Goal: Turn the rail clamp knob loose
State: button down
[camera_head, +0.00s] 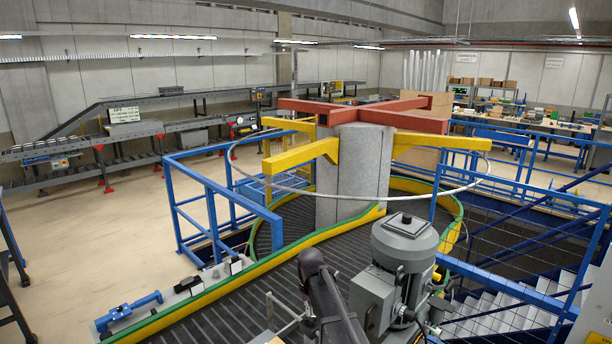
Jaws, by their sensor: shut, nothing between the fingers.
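I cannot clearly make out a rail clamp knob. Small grey fittings with dark parts (190,285) sit along the outer side of the yellow and green guide rail (205,305), at the lower left. They are too small to tell which, if any, is the clamp knob. A blue fitting (130,310) lies beside the same rail, farther left. A dark arm link of mine rises from the bottom edge over the dark slatted conveyor. My gripper does not show.
A grey motor (405,245) stands right of my arm link. A concrete column (353,175) with red beams (400,118) and yellow arms stands behind the conveyor. Blue railings (215,190) flank it, with stairs (495,305) at the lower right. The floor (90,235) at left is mostly clear.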

aim_at(310, 322)
jog(key=shift+f+b, duration=2.2)
jog(key=shift+f, duration=0.3)
jog(key=shift+w, duration=0.35)
jog(key=shift+w+d, duration=0.25)
jog(key=shift+d, duration=0.55)
jog(key=shift+s+d, duration=0.15)
jog(key=shift+s, duration=0.15)
notch_tip(310, 322, up, 6)
jog(key=p, duration=0.6)
dwell(0.3)
jog(key=shift+s, duration=0.1)
dwell(0.3)
